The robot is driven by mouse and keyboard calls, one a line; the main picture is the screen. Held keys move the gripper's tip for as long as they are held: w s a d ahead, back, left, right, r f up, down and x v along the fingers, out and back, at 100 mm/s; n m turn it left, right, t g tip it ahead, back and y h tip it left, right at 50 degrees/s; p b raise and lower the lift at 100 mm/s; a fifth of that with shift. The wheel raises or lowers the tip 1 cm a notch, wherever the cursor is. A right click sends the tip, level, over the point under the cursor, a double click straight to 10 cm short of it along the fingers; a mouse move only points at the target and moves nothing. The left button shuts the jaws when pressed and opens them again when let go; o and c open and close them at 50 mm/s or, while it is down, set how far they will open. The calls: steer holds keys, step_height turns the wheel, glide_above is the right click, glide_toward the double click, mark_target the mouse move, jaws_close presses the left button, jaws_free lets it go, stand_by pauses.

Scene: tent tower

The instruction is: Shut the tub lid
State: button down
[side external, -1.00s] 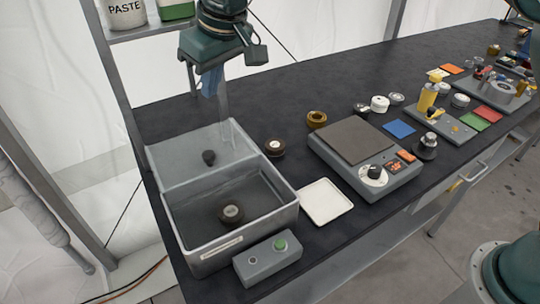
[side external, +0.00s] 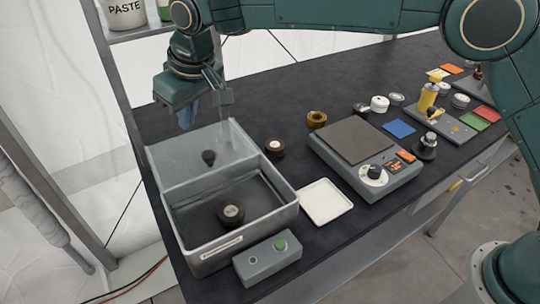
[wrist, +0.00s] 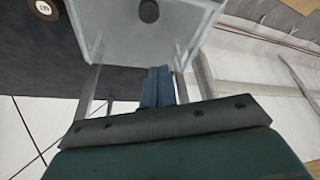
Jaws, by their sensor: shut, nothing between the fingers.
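The grey tub (side external: 235,240) stands at the left end of the dark table. Its clear lid (side external: 180,165) is raised at the tub's far side, with a dark knob (side external: 209,157) on it. In the wrist view the lid (wrist: 115,40) and knob (wrist: 149,11) fill the top middle. My gripper (side external: 188,117) is just behind and above the lid's upper edge. Its blue fingers are shut and empty; they also show in the wrist view (wrist: 157,72), close to the lid's edge. Contact cannot be told.
A dark round piece (side external: 231,214) lies in the tub. A grey button box (side external: 268,262) stands against the tub's front.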

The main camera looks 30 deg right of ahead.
mark_target(198, 158)
steer(key=x, duration=0.6)
steer(key=shift+f, duration=0.2)
steer(key=shift+s+d, duration=0.4)
steer(key=shift+s, duration=0.45)
steer(key=shift+s+d, duration=0.4)
steer(key=shift+s, duration=0.45)
steer(key=s, duration=1.4)
steer(key=shift+s, duration=0.25)
